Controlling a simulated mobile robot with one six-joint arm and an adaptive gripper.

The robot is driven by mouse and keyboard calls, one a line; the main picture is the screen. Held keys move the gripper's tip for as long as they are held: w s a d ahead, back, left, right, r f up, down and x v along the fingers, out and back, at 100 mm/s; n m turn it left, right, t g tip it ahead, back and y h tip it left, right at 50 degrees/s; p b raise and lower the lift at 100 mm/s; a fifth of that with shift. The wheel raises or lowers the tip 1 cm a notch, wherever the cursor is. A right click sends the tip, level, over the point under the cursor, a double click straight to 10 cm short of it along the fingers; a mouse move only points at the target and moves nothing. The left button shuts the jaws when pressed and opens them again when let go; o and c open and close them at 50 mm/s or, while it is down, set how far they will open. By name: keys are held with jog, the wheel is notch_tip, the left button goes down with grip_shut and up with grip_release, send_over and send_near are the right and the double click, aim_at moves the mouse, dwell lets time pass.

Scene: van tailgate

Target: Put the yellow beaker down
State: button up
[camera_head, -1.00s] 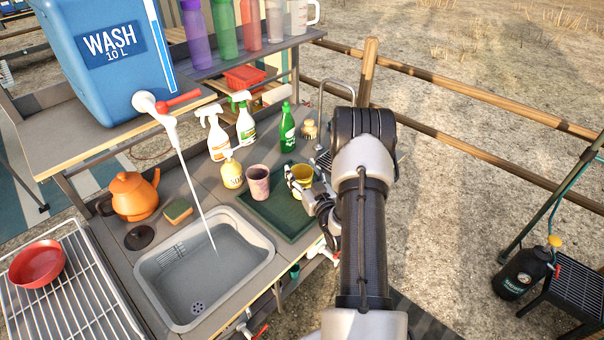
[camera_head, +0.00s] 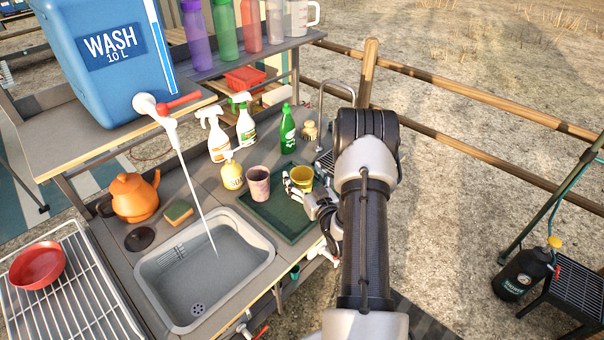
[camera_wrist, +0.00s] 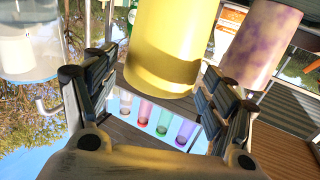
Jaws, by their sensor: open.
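The yellow beaker (camera_head: 303,178) stands upright on the dark green tray (camera_head: 284,225), near its far right part. It also shows large at the top of the wrist view (camera_wrist: 165,45). My gripper (camera_head: 297,186) is at the beaker, low beside the tray's right side. In the wrist view its two fingers (camera_wrist: 160,82) are spread apart on either side of the beaker, with gaps showing. The contact between the beaker's base and the tray is partly hidden by my gripper.
A purple-mottled cup (camera_head: 258,184) stands close left of the beaker. A soap bottle (camera_head: 232,172), spray bottles (camera_head: 217,138) and a green bottle (camera_head: 287,132) stand behind. The sink (camera_head: 205,275) lies to the left. The tray's front part is clear.

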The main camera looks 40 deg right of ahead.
jog(key=p+v, duration=0.1)
jog(key=v, duration=0.9)
jog(key=shift+s+a, duration=0.1)
jog(key=shift+s, duration=0.15)
jog(key=w+a+r+n+g+y, duration=0.2)
jog(key=w+a+r+n+g, duration=0.15)
jog(key=w+r, duration=0.35)
jog(key=a+r+g, duration=0.4)
jog(key=a+r, duration=0.4)
jog(key=a, duration=0.1)
jog(key=s+a+r+g+y, duration=0.2)
jog(key=s+a+r, duration=0.1)
jog(key=s+a, duration=0.6)
jog(key=s+a+r+g+y, duration=0.1)
jog(key=s+a+r+g, duration=0.2)
jog(key=s+a, duration=0.7)
jog(key=s+r, duration=0.1)
jog(key=s, duration=0.3)
jog(key=shift+s+r+y, duration=0.3)
jog(key=shift+s+y, duration=0.05)
jog(key=shift+y, duration=0.05)
jog(key=shift+d, duration=0.2)
